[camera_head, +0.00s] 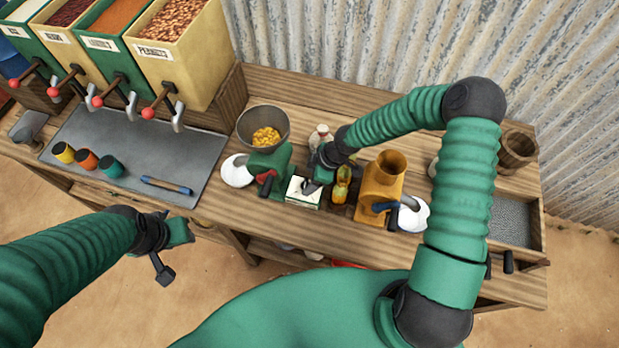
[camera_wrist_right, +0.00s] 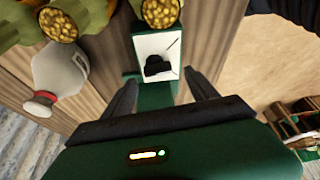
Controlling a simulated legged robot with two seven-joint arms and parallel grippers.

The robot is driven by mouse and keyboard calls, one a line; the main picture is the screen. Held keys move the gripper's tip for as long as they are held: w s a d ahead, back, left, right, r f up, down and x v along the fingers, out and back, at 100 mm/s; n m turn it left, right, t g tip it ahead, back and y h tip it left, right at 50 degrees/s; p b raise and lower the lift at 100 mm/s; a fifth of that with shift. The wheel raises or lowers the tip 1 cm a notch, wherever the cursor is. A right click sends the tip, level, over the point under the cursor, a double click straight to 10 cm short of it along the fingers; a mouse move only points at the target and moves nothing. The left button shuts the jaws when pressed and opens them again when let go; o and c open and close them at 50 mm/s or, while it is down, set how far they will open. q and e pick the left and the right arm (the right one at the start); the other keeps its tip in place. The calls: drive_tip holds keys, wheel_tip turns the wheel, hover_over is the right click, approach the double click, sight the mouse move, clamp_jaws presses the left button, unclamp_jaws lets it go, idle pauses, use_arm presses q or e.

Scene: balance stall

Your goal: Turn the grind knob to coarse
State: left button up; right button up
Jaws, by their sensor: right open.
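The grind knob (camera_wrist_right: 157,67) is a black knob on a white panel (camera_wrist_right: 150,42) with a green base. A thin dark line shows on the panel's upper right; I cannot read a setting. In the head view the white panel (camera_head: 301,199) stands near the bench's front edge, partly covered by my right gripper (camera_head: 313,180). In the right wrist view my right gripper (camera_wrist_right: 163,95) is open, its two dark fingers apart with the panel between and beyond them. I see no contact with the knob. My left gripper (camera_head: 172,255) is off the bench's front; its finger opening is unclear.
A green machine (camera_head: 272,181) stands left of the panel, an orange grinder (camera_head: 378,180) with a blue handle right. A steel bowl (camera_head: 263,118) of yellow grain is behind. A white bottle (camera_wrist_right: 58,75) is nearby. Cups (camera_head: 87,160) stand on the grey mat (camera_head: 185,155).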

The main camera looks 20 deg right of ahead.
sight(306, 182)
drive_tip(key=shift+w+a+f, duration=0.25)
drive_tip(key=shift+a+f, duration=0.7)
drive_tip(key=shift+f, duration=0.2)
drive_tip(key=shift+w+f, duration=0.15)
drive_tip(key=shift+f, duration=0.15)
drive_tip(key=shift+w+d+f, duration=0.1)
drive_tip(key=shift+d, duration=0.85)
drive_tip(key=shift+c, duration=0.9)
drive_tip(key=shift+d, duration=0.15)
drive_tip(key=shift+c, duration=1.1)
drive_tip(key=shift+s, duration=0.2)
drive_tip(key=shift+c, duration=1.2)
drive_tip(key=shift+a, duration=0.25)
drive_tip(key=shift+c, duration=1.2)
drive_tip(key=shift+w+a, duration=0.15)
drive_tip(key=shift+a, duration=0.35)
drive_tip(key=c, duration=0.5)
use_arm(q)
drive_tip(key=shift+w, duration=0.1)
use_arm(e)
drive_tip(key=shift+d, duration=0.3)
